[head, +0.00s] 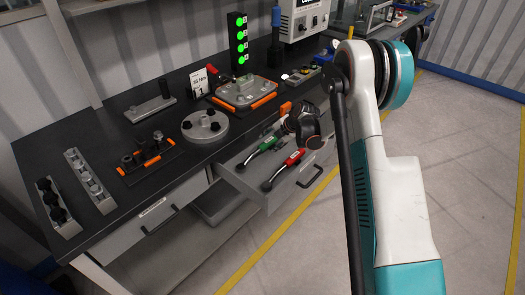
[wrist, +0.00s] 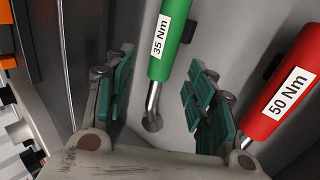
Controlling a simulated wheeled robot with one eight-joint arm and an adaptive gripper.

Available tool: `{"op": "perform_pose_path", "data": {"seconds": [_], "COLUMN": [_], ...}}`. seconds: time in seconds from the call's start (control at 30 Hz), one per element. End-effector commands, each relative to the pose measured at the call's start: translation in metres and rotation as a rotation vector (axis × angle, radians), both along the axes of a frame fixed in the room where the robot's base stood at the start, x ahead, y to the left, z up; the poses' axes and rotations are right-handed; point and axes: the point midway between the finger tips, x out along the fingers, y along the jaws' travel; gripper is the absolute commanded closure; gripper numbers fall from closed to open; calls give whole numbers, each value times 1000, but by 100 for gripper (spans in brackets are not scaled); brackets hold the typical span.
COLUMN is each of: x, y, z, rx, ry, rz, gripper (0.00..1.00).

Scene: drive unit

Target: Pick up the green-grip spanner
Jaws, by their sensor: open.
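The green-grip spanner (head: 262,147) lies in the open drawer (head: 237,177), left of the red-grip spanner (head: 287,166). In the wrist view the green grip (wrist: 169,40) carries a "35 Nm" label, and its metal end points toward my gripper. My gripper (wrist: 157,90) is open, with a teal-padded finger on each side of the green-grip spanner's shaft. I cannot tell how far above it the fingers are. The red grip (wrist: 285,90), labelled "50 Nm", lies just outside the right finger. In the head view, my wrist hides the far part of the drawer.
The drawer's front and handle (head: 311,176) stick out from the black workbench (head: 80,158). On the bench stand a round grey flange (head: 205,127), a plate with orange edges (head: 243,92) and a light tower (head: 238,45). The floor right of the drawer is clear.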

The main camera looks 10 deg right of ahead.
Motion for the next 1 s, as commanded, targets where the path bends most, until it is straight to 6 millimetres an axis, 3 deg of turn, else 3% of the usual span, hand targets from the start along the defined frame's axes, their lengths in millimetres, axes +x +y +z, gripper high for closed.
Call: {"op": "perform_pose_path", "data": {"seconds": [0.17, 0.5, 0.73, 0.77, 0.9, 1.0], "x": [3, 22, 23, 23, 23, 23], "y": [3, 16, 17, 17, 17, 17], "z": [-8, -45, -46, -46, -45, -46], "rx": [0, 1, 1, 1, 0, 0], "ry": [0, -1, 0, 0, 0, 0], "rz": [0, 0, -1, -1, -1, -1], "gripper": [50, 50, 50, 52, 84, 100]}}
